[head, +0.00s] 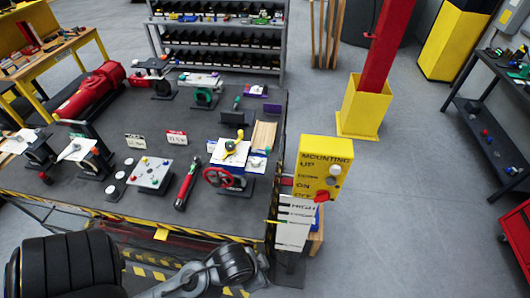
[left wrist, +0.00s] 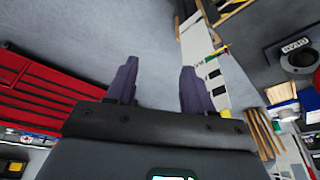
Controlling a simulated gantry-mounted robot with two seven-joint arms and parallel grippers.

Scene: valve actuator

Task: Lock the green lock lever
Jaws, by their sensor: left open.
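I cannot pick out the green lock lever for certain. A white labelled panel (head: 296,222) hangs at the table's right corner, with a small thin yellow-green piece (head: 274,221) at its left edge. The white panel also shows in the left wrist view (left wrist: 196,50), with a small yellow-green piece (left wrist: 217,50) at its side. My left gripper (left wrist: 160,75) is open, with nothing between its fingers. In the head view my left arm is at the bottom, left of the panel; its fingers cannot be made out there. My right gripper is not in view.
A yellow control box (head: 326,165) with a knob stands above the panel. The dark work table (head: 230,110) carries several valves, including a red handwheel (head: 218,177) and a green-bodied valve (head: 204,97). A red-and-yellow post (head: 367,108) stands behind.

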